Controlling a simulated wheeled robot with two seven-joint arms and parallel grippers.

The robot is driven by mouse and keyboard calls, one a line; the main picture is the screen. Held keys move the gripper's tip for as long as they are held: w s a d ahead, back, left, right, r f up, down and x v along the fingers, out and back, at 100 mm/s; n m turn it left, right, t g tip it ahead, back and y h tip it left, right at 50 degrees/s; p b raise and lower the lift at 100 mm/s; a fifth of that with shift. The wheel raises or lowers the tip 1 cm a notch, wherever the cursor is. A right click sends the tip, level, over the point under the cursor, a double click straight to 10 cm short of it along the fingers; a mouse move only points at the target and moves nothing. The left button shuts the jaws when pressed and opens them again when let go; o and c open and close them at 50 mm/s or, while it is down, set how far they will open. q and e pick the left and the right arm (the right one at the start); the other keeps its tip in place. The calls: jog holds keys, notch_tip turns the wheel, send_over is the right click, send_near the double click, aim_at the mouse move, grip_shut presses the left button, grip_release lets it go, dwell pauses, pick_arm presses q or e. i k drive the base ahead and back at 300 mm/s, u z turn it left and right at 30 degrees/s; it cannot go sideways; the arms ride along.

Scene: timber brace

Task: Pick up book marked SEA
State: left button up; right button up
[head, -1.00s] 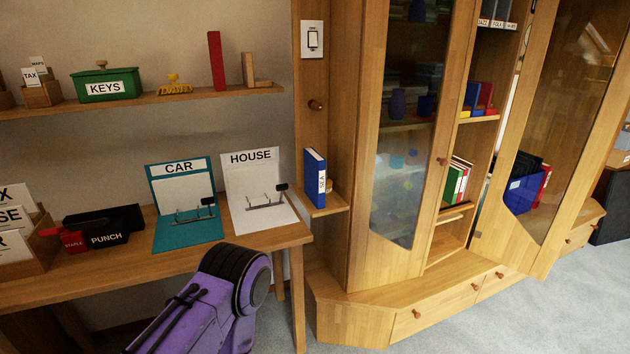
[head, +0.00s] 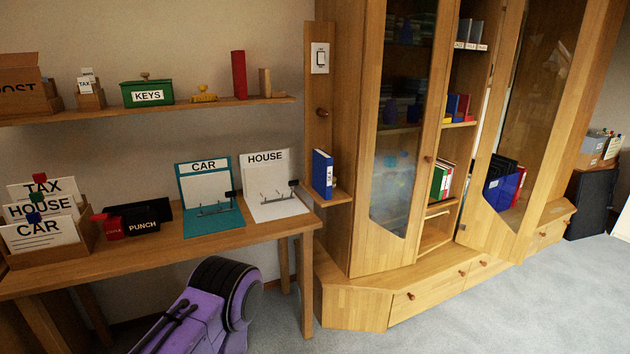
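A blue book (head: 322,174) with a white spine label stands upright on a small side shelf between the desk and the glass cabinet. The lettering on its label is too small to read now; in the earlier head view it looks like SEA. Neither of my grippers shows in the head view. Only a purple and black link of my arm shows at the bottom, in front of the desk and well below the book.
The desk (head: 165,260) holds a CAR folder (head: 209,220), a HOUSE folder (head: 268,205), a punch (head: 143,227) and a card box (head: 84,247). A wall shelf (head: 225,103) runs above. The cabinet's glass door (head: 405,150) stands right of the book. Grey floor (head: 500,310) is free at right.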

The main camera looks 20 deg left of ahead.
aim_at(322, 163)
jog(key=z, duration=0.55)
jog(key=i, duration=0.85)
jog(key=z, duration=0.55)
jog(key=i, duration=1)
jog(key=u, duration=0.55)
jog(key=i, duration=0.75)
jog(key=u, duration=0.8)
